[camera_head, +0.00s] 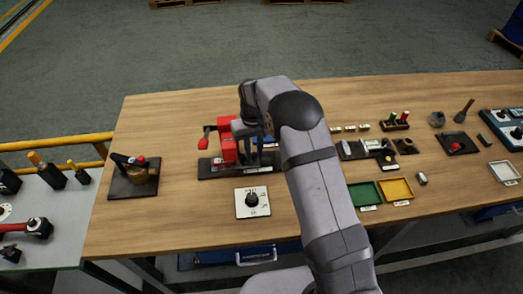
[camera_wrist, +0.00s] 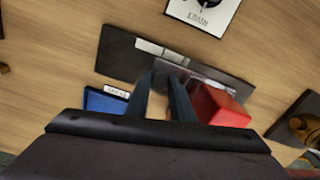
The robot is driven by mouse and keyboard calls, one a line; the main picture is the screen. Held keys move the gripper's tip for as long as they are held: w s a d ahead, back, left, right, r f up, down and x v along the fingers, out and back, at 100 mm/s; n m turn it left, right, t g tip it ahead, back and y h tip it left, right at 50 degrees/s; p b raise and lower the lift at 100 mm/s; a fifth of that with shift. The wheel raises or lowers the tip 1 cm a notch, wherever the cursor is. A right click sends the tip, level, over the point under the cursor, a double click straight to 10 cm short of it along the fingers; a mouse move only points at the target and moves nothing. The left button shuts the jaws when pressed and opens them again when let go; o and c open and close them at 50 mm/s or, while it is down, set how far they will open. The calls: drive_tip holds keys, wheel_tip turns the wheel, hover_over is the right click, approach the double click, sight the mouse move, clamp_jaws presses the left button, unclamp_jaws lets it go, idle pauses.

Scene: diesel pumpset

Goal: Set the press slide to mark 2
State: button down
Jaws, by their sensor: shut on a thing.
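The press stands on a long black base (camera_head: 212,170) left of the table's middle, with a red body (camera_head: 229,150) and a red-tipped lever on its left side. In the wrist view the base (camera_wrist: 122,52) runs across the picture, with the red body (camera_wrist: 220,105) right of the fingers and pale plates (camera_wrist: 165,50) along it. My gripper (camera_wrist: 164,80) reaches down at the press beside the red body, its fingers close together and shut on the slide part. The slide is mostly hidden by the fingers, and I cannot read the marks.
A white plate with a black knob (camera_head: 252,201) lies just in front of the press. A blue tray (camera_wrist: 104,101) is beside the base. A black stand (camera_head: 133,180) is at the left. Green (camera_head: 364,194) and yellow (camera_head: 396,189) trays lie right of my arm. Bare wood lies between.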

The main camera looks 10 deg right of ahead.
drive_tip(key=shift+a, duration=0.25)
drive_tip(key=c, duration=1.5)
unclamp_jaws()
drive_tip(key=shift+a, duration=0.1)
drive_tip(key=shift+c, duration=0.2)
wheel_tip(320, 180, up, 7)
drive_tip(key=b, duration=0.2)
drive_tip(key=shift+b, duration=0.35)
drive_tip(key=shift+r, duration=0.2)
